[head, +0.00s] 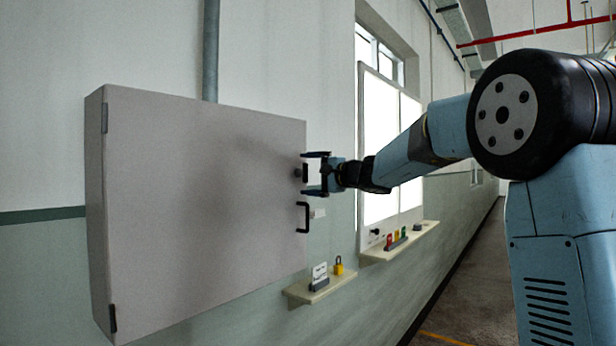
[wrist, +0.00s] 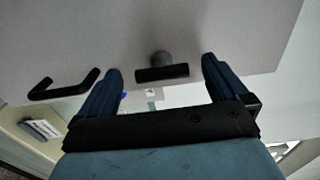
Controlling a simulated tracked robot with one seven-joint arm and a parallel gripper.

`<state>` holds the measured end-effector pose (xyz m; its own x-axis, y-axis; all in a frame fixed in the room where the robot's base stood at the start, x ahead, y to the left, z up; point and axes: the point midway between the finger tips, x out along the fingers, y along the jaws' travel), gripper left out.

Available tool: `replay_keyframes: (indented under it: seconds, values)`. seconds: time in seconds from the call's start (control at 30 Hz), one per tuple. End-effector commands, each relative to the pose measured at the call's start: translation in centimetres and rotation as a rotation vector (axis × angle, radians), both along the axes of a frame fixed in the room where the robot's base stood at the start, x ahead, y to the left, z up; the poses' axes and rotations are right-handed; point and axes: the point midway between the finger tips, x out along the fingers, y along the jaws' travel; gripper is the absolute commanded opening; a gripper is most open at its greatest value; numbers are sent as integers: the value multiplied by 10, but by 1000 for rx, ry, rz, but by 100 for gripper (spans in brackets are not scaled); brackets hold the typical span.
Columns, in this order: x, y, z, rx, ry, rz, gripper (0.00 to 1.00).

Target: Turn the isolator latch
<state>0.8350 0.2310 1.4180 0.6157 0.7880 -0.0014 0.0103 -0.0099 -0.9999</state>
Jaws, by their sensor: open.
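The grey cabinet (head: 200,200) hangs on the wall with its door shut. The isolator latch (head: 305,173) is a dark bar on a round stub near the door's right edge. In the wrist view the latch (wrist: 162,73) lies between my two fingers, with a gap on each side. My gripper (head: 312,174) is open at the latch, one finger above it and one below in the head view. In the wrist view my gripper (wrist: 160,88) shows its fingers apart, and I see no contact with the latch. A black door handle (head: 303,217) sits just below the latch.
A small shelf (head: 325,287) below the cabinet holds a yellow padlock (head: 339,266) and a card in a stand (head: 319,277). Another shelf (head: 400,242) under the white board (head: 378,150) holds several small items. The handle (wrist: 62,84) is close to one finger in the wrist view.

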Motion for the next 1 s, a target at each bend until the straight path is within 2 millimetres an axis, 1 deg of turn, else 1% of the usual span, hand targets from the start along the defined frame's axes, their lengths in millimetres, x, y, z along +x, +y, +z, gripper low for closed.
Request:
replay_keyframes:
  seconds: [0.17, 0.5, 0.7, 0.83, 1.0]
  values:
    - [-9, -13, 0, 0, 0, -2, 100]
    - [-49, -65, 0, -1, -1, -3, 100]
    - [-69, -91, -1, 0, 1, -3, 100]
    - [-78, -102, -1, -1, 1, -2, 100]
    - [-82, -108, -2, 0, 1, 0, 100]
